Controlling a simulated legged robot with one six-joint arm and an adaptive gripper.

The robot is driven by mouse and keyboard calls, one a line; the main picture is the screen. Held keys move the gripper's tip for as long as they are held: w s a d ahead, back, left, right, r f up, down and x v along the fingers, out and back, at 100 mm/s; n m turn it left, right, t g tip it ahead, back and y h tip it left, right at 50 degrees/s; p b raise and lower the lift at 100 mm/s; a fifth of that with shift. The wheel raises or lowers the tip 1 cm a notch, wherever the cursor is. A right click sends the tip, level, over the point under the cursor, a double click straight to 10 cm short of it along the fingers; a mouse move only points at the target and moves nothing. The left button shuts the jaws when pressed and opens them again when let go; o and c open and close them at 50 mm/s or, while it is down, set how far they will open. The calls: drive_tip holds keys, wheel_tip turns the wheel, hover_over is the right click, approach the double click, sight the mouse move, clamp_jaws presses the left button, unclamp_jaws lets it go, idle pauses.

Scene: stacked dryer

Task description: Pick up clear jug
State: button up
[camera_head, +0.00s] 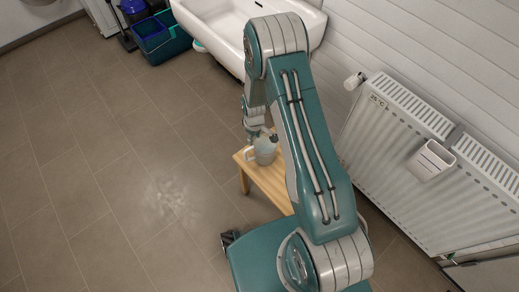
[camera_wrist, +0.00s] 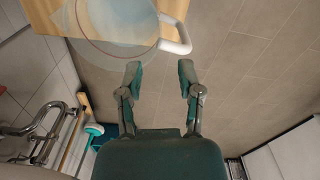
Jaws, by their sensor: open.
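The clear jug (camera_head: 264,151) stands on a small wooden stool (camera_head: 272,184) beside my arm in the head view. In the wrist view the see-through jug (camera_wrist: 118,22) is at the top left, over the wooden top (camera_wrist: 42,14), with its white handle (camera_wrist: 176,40) extending to the right. My gripper (camera_wrist: 159,76) is open, with nothing between its fingers. The fingertips point toward the handle and appear apart from it. In the head view my gripper is close above the jug, and my arm hides part of the stool.
A white basin (camera_head: 215,30) is behind the stool, and a white radiator (camera_head: 400,165) with a small white container (camera_head: 432,160) is on the right wall. Teal bins (camera_head: 160,38) stand at the back. The tiled floor at left is clear.

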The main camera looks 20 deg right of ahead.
sight(257, 153)
drive_tip(key=f, duration=0.3)
drive_tip(key=shift+d, duration=0.35)
drive_tip(key=f, duration=0.6)
drive_tip(key=shift+s+d, duration=0.1)
drive_tip(key=shift+s, duration=0.2)
